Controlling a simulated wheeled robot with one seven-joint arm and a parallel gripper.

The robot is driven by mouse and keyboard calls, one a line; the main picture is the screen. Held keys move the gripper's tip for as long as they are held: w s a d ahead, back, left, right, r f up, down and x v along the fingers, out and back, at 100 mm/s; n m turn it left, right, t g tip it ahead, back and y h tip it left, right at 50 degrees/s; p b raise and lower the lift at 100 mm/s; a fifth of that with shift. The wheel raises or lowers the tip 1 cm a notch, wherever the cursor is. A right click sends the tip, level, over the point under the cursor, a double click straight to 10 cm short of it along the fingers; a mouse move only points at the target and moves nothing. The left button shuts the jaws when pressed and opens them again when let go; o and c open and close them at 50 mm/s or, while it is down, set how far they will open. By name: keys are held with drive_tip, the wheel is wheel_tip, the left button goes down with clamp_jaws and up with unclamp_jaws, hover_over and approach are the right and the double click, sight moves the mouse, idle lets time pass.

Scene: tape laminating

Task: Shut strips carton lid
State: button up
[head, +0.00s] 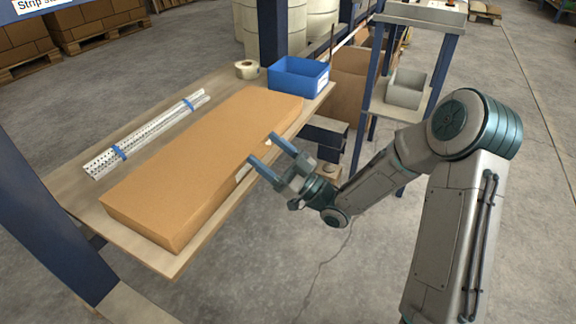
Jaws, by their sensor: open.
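The strips carton (205,160) is a long, flat brown cardboard box lying on the wooden table. Its top looks flat and closed, with no raised flap visible. A white label shows on its near right side, partly behind my gripper. My gripper (261,148) is open, its two blue fingers pointing left at the carton's right long side. The fingertips are at or very near the upper edge of that side; I cannot tell if they touch. Nothing shows between the fingers.
A bundle of white perforated strips (150,134) with blue bands lies left of the carton. A tape roll (247,69) and a blue bin (298,77) stand at the table's far end. A blue-legged stand with a grey bin (405,90) is behind my arm.

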drive_tip(key=p+v, duration=0.2)
drive_tip(key=v, duration=1.1)
drive_tip(key=shift+a, duration=0.1)
